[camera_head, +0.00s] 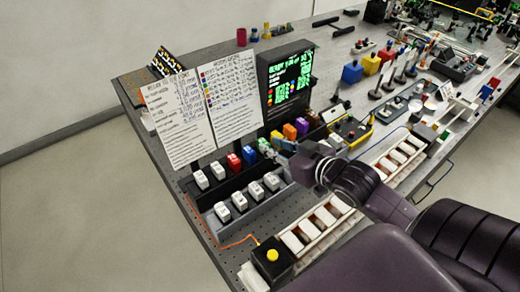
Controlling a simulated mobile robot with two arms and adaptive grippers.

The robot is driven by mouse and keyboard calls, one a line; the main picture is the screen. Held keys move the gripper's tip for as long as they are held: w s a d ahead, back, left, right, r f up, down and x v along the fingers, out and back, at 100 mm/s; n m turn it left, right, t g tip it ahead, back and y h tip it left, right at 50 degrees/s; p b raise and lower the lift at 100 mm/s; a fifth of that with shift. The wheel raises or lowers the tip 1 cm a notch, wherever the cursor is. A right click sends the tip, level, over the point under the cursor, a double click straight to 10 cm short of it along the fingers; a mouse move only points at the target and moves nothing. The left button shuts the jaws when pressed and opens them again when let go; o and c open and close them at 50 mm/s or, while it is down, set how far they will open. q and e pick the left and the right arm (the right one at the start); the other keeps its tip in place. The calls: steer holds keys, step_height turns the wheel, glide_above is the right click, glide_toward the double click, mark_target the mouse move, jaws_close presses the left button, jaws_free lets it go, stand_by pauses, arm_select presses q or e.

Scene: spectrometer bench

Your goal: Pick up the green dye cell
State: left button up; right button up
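The green dye cell (264,145) stands in the back row of a dark rack, right of a blue cell (249,155) and a red cell (234,163). Only its upper part shows clearly. My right gripper (279,157) reaches in from the right, low over the rack, with its tip close beside the green cell. The fingers are small and dark here. I cannot tell whether they touch the cell or how far apart they are. My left gripper is not in view.
White-capped cells (239,201) fill a grey front rack. An orange cell (290,131) and a purple cell (302,126) stand close behind my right gripper. Two written cards (180,118) and a dark screen (288,84) rise behind the racks. A yellow-button box (271,262) sits in front.

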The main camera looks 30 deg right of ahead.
mark_target(265, 143)
steer(key=shift+w+f, duration=0.15)
steer(key=shift+w, duration=0.25)
steer(key=x, duration=0.2)
steer(key=p+x, duration=0.1)
steer(key=x, duration=0.2)
steer(key=shift+s+d+f, duration=0.1)
steer(key=shift+s+f, duration=0.05)
steer(key=shift+f, duration=0.15)
steer(key=shift+s, duration=0.1)
steer(key=shift+c, duration=0.4)
jaws_close()
